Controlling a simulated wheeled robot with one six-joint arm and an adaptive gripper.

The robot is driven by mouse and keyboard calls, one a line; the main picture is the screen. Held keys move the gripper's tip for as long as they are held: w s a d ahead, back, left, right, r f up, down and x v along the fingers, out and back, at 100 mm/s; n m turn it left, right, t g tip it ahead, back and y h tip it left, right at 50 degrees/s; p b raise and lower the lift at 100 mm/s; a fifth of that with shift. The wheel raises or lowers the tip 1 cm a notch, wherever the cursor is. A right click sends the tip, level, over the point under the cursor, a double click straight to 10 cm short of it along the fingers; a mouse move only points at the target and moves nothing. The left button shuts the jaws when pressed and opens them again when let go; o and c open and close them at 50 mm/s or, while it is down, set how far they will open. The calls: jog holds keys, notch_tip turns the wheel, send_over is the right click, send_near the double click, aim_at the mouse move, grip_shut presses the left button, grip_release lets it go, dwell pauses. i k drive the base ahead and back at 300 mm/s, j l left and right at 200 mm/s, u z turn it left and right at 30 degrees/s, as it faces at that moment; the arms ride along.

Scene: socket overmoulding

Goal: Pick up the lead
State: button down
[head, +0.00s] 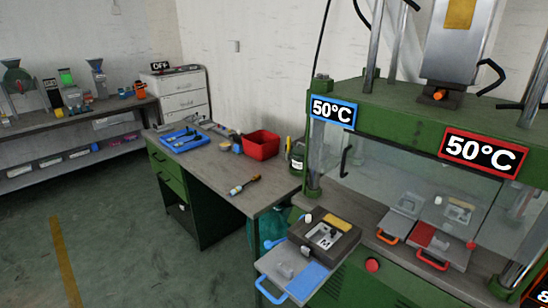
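I cannot make out a lead for certain in the head view. A small brush-like item with a brown and pale body (244,185) lies on the green workbench (214,168). An open mould (322,240) with a pale cavity plate sits at the press's left front, and small details in it are too small to tell. My gripper is not in view.
A green press (400,115) with 50°C signs stands at the right, with mould plates with orange and red handles inside. The bench holds a red bin (261,145) and a blue tray (184,140). Shelves (70,130) stand at the left. The green floor is clear at lower left.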

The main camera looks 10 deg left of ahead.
aim_at(235, 190)
jog(key=i+l+u, duration=0.1)
jog(key=i+u, duration=0.2)
jog(key=i, duration=0.65)
jog(key=u, duration=0.9)
